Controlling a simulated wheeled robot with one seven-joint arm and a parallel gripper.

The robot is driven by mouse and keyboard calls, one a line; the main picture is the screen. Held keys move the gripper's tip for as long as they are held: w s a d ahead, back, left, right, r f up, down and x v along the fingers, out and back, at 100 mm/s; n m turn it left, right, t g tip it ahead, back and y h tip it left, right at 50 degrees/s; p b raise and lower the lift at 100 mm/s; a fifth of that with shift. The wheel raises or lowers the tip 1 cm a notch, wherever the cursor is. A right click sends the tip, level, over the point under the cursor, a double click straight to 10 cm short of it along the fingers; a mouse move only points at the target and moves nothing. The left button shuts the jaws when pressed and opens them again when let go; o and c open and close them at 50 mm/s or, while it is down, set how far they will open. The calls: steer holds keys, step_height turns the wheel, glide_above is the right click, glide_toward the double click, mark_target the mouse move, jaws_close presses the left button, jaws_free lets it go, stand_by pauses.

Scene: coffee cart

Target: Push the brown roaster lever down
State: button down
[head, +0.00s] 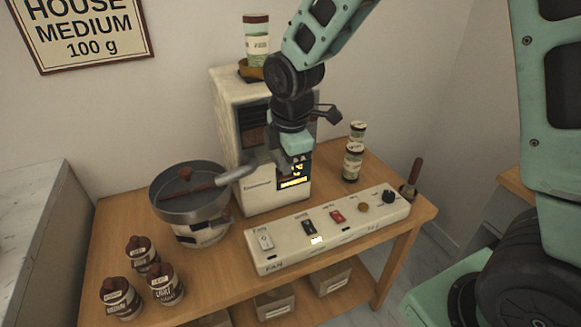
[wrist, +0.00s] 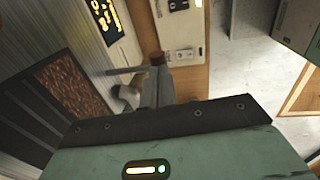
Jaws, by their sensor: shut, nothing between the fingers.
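The roaster is the cream machine (head: 230,110) at the middle back of the table, with a lit yellow display and a spout. In the wrist view, a brown knob (wrist: 157,58) sits on the end of a thin grey lever rod (wrist: 125,71) that reaches out from the roaster. My gripper (head: 297,163) hangs in front of the roaster face and hides the lever in the head view. In the wrist view, my gripper (wrist: 156,78) is shut and empty, its fingertips right at the brown knob. I cannot tell whether they touch it.
A long control panel (head: 325,228) with switches and knobs lies in front of the roaster. A round pan (head: 189,207) stands left under the spout.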

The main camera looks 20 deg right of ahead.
steer(key=shift+s+f+t+b, duration=0.25)
steer(key=shift+f+t+b, duration=0.45)
steer(key=shift+f+b, duration=0.35)
steer(key=shift+r, duration=0.1)
steer(key=shift+r+p, duration=0.75)
steer(key=shift+p, duration=0.1)
